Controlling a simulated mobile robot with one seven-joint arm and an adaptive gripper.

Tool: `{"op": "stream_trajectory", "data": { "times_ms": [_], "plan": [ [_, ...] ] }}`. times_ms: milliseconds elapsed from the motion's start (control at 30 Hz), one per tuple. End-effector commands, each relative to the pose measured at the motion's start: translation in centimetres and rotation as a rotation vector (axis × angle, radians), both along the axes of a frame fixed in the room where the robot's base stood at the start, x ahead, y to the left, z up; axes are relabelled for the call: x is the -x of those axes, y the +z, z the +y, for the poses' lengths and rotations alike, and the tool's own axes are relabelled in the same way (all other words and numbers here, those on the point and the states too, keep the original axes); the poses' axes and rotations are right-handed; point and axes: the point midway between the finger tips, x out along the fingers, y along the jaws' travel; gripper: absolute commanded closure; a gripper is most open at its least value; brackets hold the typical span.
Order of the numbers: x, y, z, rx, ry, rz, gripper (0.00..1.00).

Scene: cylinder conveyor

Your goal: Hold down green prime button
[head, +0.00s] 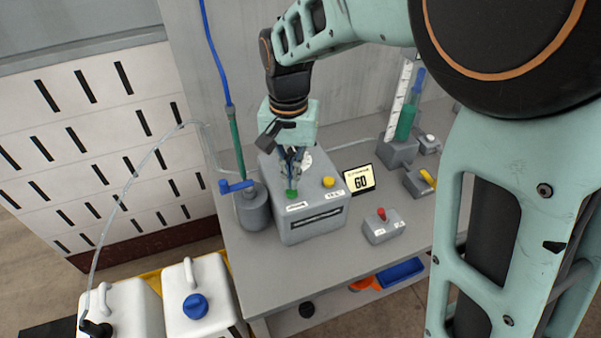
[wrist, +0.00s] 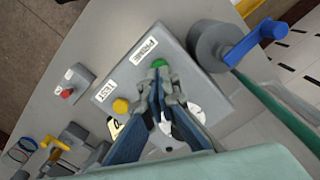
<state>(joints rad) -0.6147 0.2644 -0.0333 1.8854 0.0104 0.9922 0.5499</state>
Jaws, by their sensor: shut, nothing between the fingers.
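The green prime button (head: 291,194) is on the top face of a grey control box (head: 312,228), above a small white label. In the wrist view the green button (wrist: 159,63) shows just beyond my fingertips, beside the label reading PRIME. My gripper (head: 291,178) is shut and empty, pointing down over the button. In the wrist view its fingertips (wrist: 161,88) are close to the button and partly cover its near side. I cannot tell whether they touch it. A yellow button (head: 328,182) sits on the same box, to the right, by the label TEST.
A sign reading 60 (head: 359,180) stands right of the box. A small box with a red button (head: 381,213) is farther right. A grey cylinder with a blue valve handle (head: 236,186) stands close on the left. White jugs (head: 207,305) stand below the table's left edge.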

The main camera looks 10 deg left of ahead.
Motion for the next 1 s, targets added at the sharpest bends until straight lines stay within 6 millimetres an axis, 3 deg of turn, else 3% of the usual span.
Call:
{"op": "stream_trajectory", "data": {
  "times_ms": [500, 1000],
  "plan": [
    [0.0, 4.4, 0.0, 0.0, -0.001, 0.0, 1.0],
    [0.0, 4.4, 0.0, 0.0, 0.0, 0.0, 1.0]
  ]
}}
